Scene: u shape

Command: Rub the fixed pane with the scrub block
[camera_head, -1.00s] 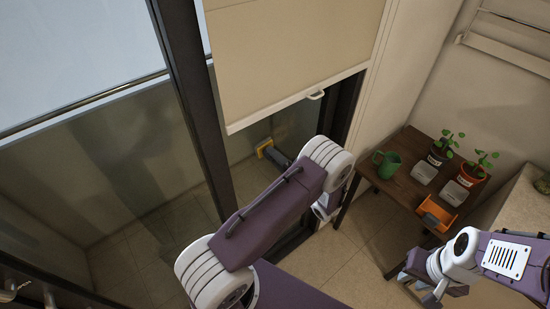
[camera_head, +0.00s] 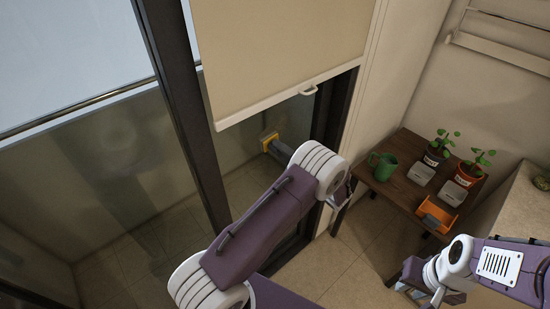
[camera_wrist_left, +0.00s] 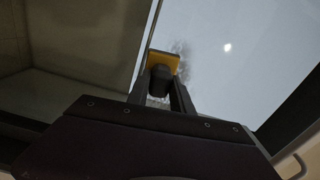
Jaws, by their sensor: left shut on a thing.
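The scrub block is a yellow pad (camera_head: 269,138) on a dark grey handle, just beyond my left arm's white joint. In the left wrist view, the yellow pad (camera_wrist_left: 165,62) sits ahead of my left gripper (camera_wrist_left: 160,94), which is shut on the handle. The arm hides that gripper in the head view. The block is in front of the right-hand glass pane (camera_head: 237,186), below the blind. A dark smudge (camera_wrist_left: 184,62) shows beside the pad in the left wrist view. I cannot tell whether the pad touches the glass. My right gripper (camera_head: 418,291) is low at right, its jaws unclear.
A dark window post (camera_head: 176,92) stands left of the block, and a beige blind (camera_head: 285,50) hangs above it. A wooden table (camera_head: 389,186) at right holds a green mug (camera_head: 383,166), potted plants (camera_head: 436,152) and an orange tray (camera_head: 437,214).

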